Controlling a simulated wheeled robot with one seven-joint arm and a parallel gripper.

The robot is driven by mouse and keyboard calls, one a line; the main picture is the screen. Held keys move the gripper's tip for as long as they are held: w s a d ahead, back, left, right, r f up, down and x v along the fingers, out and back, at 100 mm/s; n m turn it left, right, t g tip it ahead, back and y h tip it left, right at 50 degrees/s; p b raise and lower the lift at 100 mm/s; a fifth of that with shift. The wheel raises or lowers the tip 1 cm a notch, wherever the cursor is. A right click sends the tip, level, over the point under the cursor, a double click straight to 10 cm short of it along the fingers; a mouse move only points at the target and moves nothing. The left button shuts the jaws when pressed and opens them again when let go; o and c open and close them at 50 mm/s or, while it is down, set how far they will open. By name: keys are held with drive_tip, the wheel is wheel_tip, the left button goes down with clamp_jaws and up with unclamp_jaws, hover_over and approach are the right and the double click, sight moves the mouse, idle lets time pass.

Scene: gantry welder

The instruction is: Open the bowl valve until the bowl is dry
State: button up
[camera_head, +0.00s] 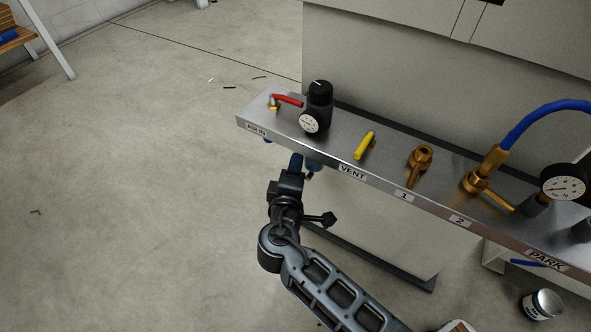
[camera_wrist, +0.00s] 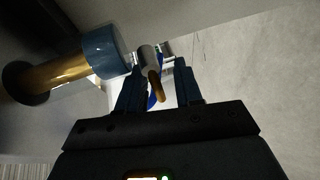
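In the wrist view a blue-grey bowl (camera_wrist: 102,52) lies on its side in the picture, joined to a brass body. A small valve at its end has a grey hub and a brass-coloured lever (camera_wrist: 156,88). My gripper (camera_wrist: 159,70) is open, with one blue finger on either side of the lever; I cannot tell whether either touches it. In the head view my gripper (camera_head: 297,162) is under the front edge of the shelf. Part of the bowl (camera_head: 314,165) shows below the shelf, beside the gripper. The lever is hidden there, and the liquid level cannot be made out.
The metal shelf (camera_head: 240,122) carries a black regulator with gauge (camera_head: 319,100), a red lever (camera_head: 288,100), a yellow lever (camera_head: 365,145) and brass fittings (camera_head: 420,160). A blue hose (camera_head: 545,112) rises at right. A can (camera_head: 541,303) stands lower right. Floor at left is open.

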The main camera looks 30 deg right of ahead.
drive_tip(key=shift+w+d, duration=0.15)
drive_tip(key=shift+w, duration=0.05)
drive_tip(key=shift+c, duration=0.2)
clamp_jaws()
